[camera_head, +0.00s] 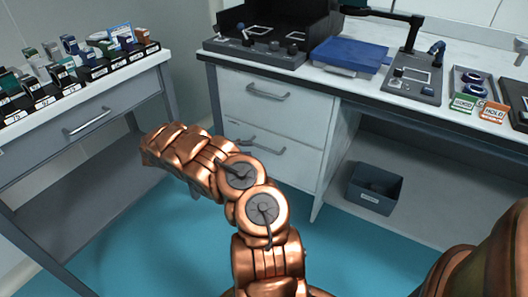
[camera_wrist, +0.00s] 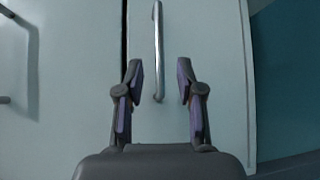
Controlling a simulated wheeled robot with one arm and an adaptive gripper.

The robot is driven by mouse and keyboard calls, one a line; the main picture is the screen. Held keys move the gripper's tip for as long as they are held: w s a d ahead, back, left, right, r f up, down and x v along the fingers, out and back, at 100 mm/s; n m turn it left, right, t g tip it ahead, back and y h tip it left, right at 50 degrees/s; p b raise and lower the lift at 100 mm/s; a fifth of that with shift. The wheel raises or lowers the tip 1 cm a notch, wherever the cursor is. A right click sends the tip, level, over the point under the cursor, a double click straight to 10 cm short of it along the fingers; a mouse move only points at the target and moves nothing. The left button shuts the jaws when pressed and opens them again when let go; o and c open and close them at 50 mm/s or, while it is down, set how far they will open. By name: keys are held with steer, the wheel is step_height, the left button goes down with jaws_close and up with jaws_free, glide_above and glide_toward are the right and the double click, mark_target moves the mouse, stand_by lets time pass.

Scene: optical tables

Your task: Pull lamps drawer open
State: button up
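In the head view a white cabinet under the bench has an upper drawer (camera_head: 300,112) and a lower drawer (camera_head: 296,168), each with a bar handle. Both look shut. I see no lamps label on either. In the wrist view my gripper (camera_wrist: 159,80) is open and empty. The bar handle (camera_wrist: 157,45) of a pale drawer front (camera_wrist: 205,45) lies lengthwise between its fingers in the picture, with no visible touch. This looks like the lower drawer; another handle (camera_wrist: 33,70) shows at far left. My arm hides part of the lower drawer and my gripper in the head view.
A table (camera_head: 60,118) at left has its own drawer handle (camera_head: 88,120) and holds several small labelled boxes. A dark bin (camera_head: 374,188) stands on the shelf below. Teal floor (camera_head: 330,255) is open in front.

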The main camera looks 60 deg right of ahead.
mark_target(262, 148)
steer(key=shift+b+x, duration=0.7)
steer(key=shift+x, duration=2.9)
jaws_close()
